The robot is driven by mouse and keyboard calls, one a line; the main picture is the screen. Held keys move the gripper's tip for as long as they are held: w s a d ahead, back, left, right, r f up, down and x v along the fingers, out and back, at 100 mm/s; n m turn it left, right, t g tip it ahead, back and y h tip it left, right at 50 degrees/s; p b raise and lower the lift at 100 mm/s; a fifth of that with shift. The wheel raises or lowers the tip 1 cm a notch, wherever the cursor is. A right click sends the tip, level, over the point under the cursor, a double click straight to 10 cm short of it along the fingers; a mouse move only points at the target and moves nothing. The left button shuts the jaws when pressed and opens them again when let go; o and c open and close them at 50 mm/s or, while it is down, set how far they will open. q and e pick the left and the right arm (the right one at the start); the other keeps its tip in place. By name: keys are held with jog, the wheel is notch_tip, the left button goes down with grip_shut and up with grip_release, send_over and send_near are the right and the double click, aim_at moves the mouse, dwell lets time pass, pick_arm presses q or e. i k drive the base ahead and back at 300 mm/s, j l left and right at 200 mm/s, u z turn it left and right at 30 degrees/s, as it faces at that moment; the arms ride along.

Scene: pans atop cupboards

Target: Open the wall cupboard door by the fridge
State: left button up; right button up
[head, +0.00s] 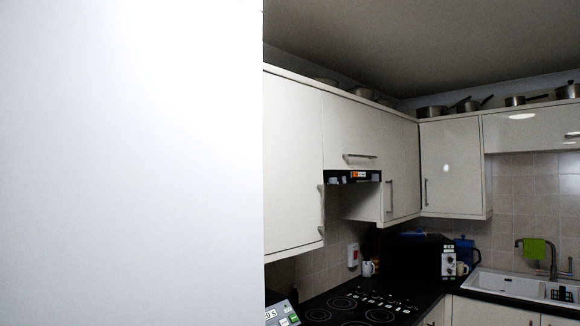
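A large plain white surface, probably the side of the fridge (130,165), fills the left of the head view. Right beside it is a cream wall cupboard door (292,160). The door looks shut, and its left part is hidden behind the white surface. A vertical bar handle (322,208) sits near the door's lower right edge. Neither of my grippers shows in this view.
Below are a black hob (350,308) and worktop. A white sink (505,284) is at right. Several pans (432,112) stand atop the cupboards. The white surface blocks the left.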

aim_at(295, 202)
jog(key=i+l+u, duration=0.2)
jog(key=i+l, duration=0.85)
jog(key=l, duration=0.15)
